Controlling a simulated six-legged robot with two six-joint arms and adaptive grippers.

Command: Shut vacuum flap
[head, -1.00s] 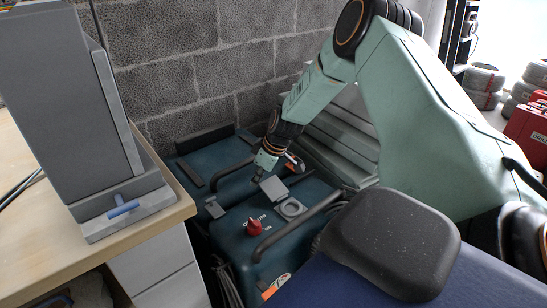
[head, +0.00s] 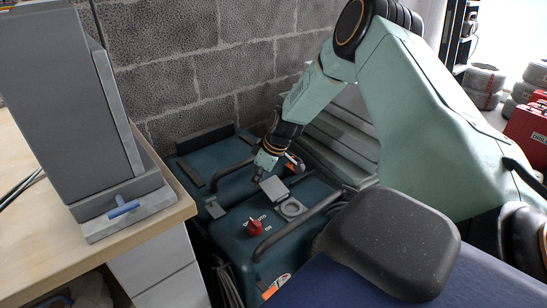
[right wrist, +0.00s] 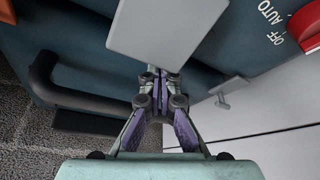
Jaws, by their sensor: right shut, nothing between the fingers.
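The vacuum (head: 240,240) is a dark teal box with a red knob marked OFF, AUTO and ON. Its small grey flap (head: 275,188) stands open, tilted up behind a round grey socket (head: 291,208). My right gripper (head: 257,177) points down just behind the flap, shut and empty. In the right wrist view the flap (right wrist: 168,28) fills the top middle, and the shut fingertips (right wrist: 160,76) are at its lower edge. I cannot tell whether they touch it. My left gripper is not in view.
A black handle (head: 300,222) arches over the vacuum beside the socket. The red knob (head: 254,227) is in front. A wooden bench (head: 150,225) with a grey machine stands at left. A block wall (head: 190,80) closes off the back.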

